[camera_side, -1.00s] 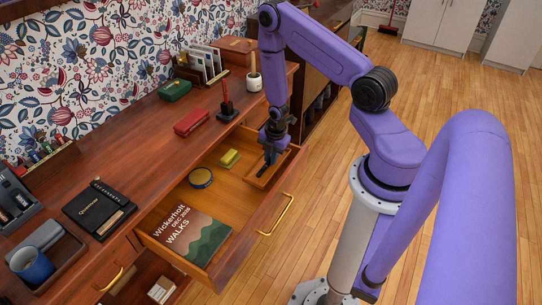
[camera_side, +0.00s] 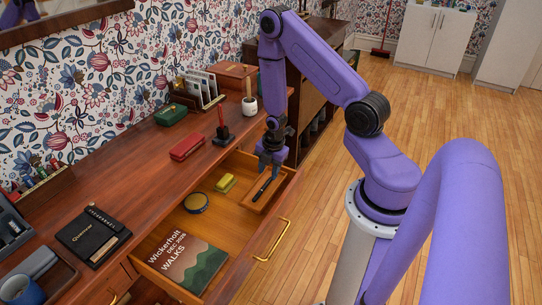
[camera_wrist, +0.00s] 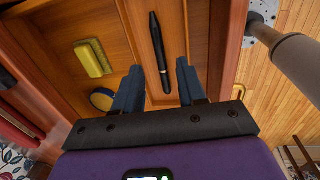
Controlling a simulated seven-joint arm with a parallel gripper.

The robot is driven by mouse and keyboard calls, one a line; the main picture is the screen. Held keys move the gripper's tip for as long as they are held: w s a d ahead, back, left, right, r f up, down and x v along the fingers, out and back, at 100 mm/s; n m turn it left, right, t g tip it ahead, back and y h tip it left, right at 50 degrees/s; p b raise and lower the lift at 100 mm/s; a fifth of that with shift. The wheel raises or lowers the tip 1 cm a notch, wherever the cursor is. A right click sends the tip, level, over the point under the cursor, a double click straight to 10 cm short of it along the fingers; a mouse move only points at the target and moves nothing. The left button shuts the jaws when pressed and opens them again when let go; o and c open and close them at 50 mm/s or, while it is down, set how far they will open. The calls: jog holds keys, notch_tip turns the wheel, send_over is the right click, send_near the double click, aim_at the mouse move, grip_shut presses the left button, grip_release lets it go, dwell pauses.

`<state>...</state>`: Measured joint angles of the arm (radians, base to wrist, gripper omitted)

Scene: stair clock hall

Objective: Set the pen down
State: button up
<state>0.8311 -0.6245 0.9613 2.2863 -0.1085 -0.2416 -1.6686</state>
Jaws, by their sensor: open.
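The black pen (camera_side: 262,189) lies in the small wooden compartment (camera_side: 283,183) at the right end of the open drawer. In the wrist view the pen (camera_wrist: 159,50) lies lengthwise on the wooden floor of that compartment, apart from my fingers. My gripper (camera_side: 269,170) is above the compartment, fingers pointing down. In the wrist view my gripper (camera_wrist: 160,85) is open and empty, with its two blue fingers apart and the near end of the pen showing between them.
The open drawer (camera_side: 226,250) also holds a yellow block (camera_side: 225,183), a round tin (camera_side: 196,202) and a Wickerholt walks booklet (camera_side: 186,261). On the desktop are a red case (camera_side: 187,147) and a pen stand (camera_side: 222,135).

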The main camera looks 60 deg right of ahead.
notch_tip(320, 180, up, 7)
jog(key=s+a+r+m, duration=0.3)
jog(key=s+a+r, duration=0.1)
jog(key=a+r, duration=0.85)
jog(key=s+a+r+m, duration=0.1)
jog(key=s+a+r, duration=0.3)
jog(key=s, duration=0.4)
jog(key=s+a+r+m+g, duration=0.1)
jog(key=s+a+r, duration=0.2)
jog(key=s, duration=0.5)
jog(key=shift+a+r, duration=0.4)
jog(key=shift+a, duration=0.05)
